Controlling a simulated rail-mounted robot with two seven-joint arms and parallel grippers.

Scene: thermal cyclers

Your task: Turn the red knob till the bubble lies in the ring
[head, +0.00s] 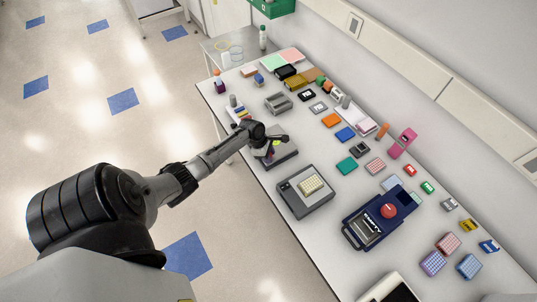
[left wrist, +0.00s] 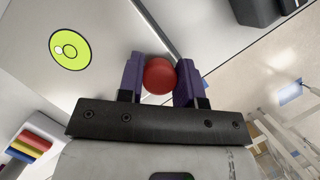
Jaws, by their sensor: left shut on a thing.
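In the left wrist view, the red knob (left wrist: 160,76) is between the two purple fingers of my left gripper (left wrist: 160,84), which is shut on it. The bubble level (left wrist: 72,38) is a yellow-green disc on the pale device surface to the left of the knob. Its small white bubble (left wrist: 58,50) lies at the left of the dark ring (left wrist: 70,51), off the ring's centre. In the head view, my left gripper (head: 271,146) is over a grey device (head: 283,160) on the bench, and it hides the knob there. My right gripper is in neither view.
A grey instrument (head: 300,207) and a blue device with a red dome (head: 366,228) stand nearer on the bench. Several small boxes and racks cover its right side. In the wrist view, coloured strips (left wrist: 32,146) lie at lower left. Open floor is left of the bench.

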